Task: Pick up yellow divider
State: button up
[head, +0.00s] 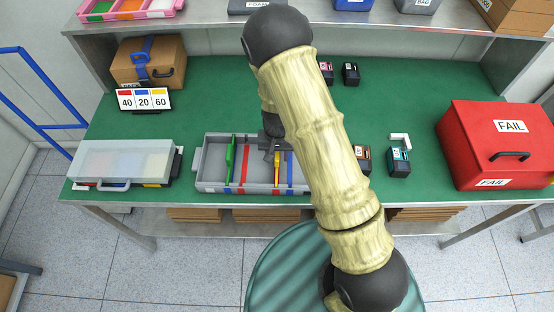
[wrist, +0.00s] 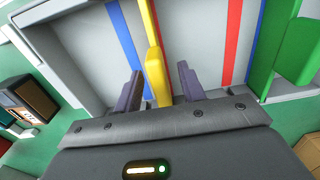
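The yellow divider (head: 277,160) stands upright in the grey tray (head: 212,184) near the front of the table, close to the blue stripe. In the wrist view the yellow divider (wrist: 154,62) runs between the two fingers of my gripper (wrist: 158,88). The fingers are open, one on each side of it, with a gap showing on both sides. In the head view my gripper (head: 274,143) is over the tray, and my arm hides the tray's right end.
A green divider (head: 230,152) stands left in the tray; it also shows at right in the wrist view (wrist: 298,52). A lidded clear case (head: 122,160) lies left. Small dark boxes (head: 399,160) and a red FAIL box (head: 495,146) stand right. A number sign (head: 143,100) stands behind.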

grip_shut()
jog(key=shift+r, duration=0.1)
notch_tip(320, 180, up, 10)
jog(key=shift+f+b, duration=0.1)
jog(key=shift+b, duration=0.35)
dwell(0.5)
